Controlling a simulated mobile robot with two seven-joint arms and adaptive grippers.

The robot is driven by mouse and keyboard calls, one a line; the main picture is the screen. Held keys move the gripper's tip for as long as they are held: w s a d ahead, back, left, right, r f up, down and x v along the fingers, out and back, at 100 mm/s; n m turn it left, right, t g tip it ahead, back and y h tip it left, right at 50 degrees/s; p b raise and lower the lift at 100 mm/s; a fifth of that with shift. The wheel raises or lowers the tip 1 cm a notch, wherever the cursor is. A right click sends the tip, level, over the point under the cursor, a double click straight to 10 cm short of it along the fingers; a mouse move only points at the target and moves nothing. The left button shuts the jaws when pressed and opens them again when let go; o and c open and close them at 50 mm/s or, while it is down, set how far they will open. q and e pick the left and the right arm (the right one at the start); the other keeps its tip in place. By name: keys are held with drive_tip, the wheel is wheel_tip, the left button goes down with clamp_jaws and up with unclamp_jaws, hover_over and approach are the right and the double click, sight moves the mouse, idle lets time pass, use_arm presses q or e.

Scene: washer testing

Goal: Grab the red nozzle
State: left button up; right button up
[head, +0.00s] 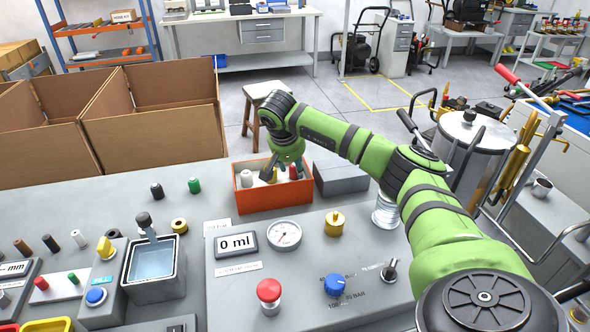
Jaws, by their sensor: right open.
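A red nozzle (293,172) stands in the orange bin (262,202), toward its right side. White and yellowish nozzles stand in the same bin. My right gripper (286,171) hangs fingers-down over the bin, its jaws open around the area of the red nozzle. I cannot tell whether a finger touches it. The gripper hides part of the bin's inside. Another small red piece (41,284) stands on a white strip at the left of the bench. My left gripper is not in view.
Cardboard boxes (152,134) stand behind the bench.

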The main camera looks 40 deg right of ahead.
drive_tip(key=shift+x, duration=0.85)
drive_tip(key=shift+r, duration=0.1)
clamp_jaws()
